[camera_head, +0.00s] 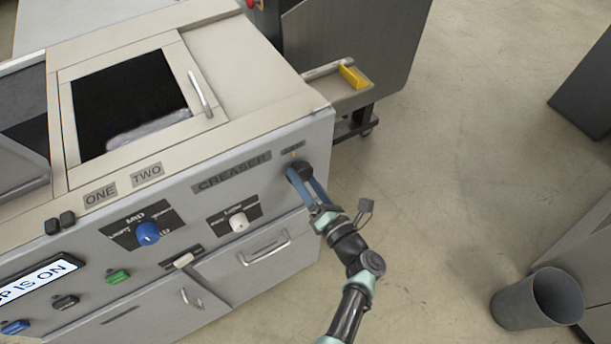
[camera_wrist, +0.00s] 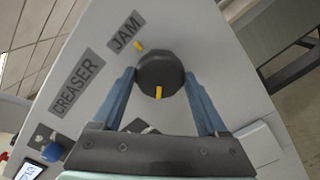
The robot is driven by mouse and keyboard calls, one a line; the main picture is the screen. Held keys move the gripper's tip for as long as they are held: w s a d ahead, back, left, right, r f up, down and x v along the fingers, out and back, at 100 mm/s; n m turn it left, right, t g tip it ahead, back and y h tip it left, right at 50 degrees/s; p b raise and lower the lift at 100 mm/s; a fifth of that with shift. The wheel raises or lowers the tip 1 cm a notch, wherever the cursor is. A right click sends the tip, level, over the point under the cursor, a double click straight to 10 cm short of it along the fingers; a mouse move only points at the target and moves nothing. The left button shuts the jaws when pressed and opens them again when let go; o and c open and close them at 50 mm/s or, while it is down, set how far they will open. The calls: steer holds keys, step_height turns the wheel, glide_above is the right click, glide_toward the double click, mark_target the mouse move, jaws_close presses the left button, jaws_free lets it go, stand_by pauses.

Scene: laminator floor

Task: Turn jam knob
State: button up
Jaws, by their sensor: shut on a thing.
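The jam knob (camera_wrist: 160,70) is a dark round knob with a yellow pointer mark. In the wrist view a JAM label (camera_wrist: 126,32) and a small yellow mark (camera_wrist: 138,46) sit on the panel above it, and the knob's own yellow mark points toward my gripper. In the head view the knob (camera_head: 299,170) is at the right end of the machine's front panel. My gripper (camera_wrist: 160,84) is shut on the knob, with one blue finger on each side. It also shows in the head view (camera_head: 306,177), reaching in from the lower right.
A CREASER label (camera_wrist: 77,84) is beside the knob. The panel also has a blue knob (camera_head: 147,233), a white knob (camera_head: 239,222), a lever (camera_head: 184,260) and a drawer handle (camera_head: 265,248). A grey bin (camera_head: 537,300) stands on the floor at right.

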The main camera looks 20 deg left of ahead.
steer(key=shift+m+p, duration=0.3)
steer(key=shift+m, duration=0.6)
steer(key=o, duration=1.3)
steer(key=v, duration=1.3)
